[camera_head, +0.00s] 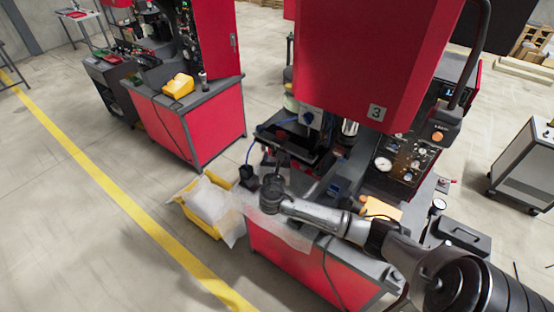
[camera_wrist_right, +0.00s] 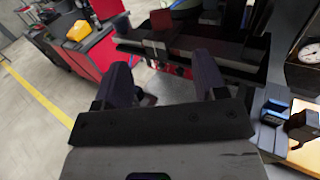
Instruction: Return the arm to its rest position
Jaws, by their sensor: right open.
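My right arm (camera_head: 325,217) comes in from the lower right of the head view and reaches over the front of the red machine's bench. My right gripper (camera_wrist_right: 160,78) is open in the right wrist view, with its two dark fingers apart and nothing between them. In the head view the gripper (camera_head: 282,162) is small and dark, in front of the machine's dark tray (camera_head: 290,140). The tray also shows beyond the fingers in the wrist view (camera_wrist_right: 190,50). My left gripper is not in view.
The red machine (camera_head: 365,55) marked 3 stands close behind the arm, with a gauge panel (camera_head: 405,158) at its right. A yellow bin (camera_head: 203,222) with a clear liner stands left of the bench. A second red workstation (camera_head: 190,120) is further left. The floor around the yellow line is clear.

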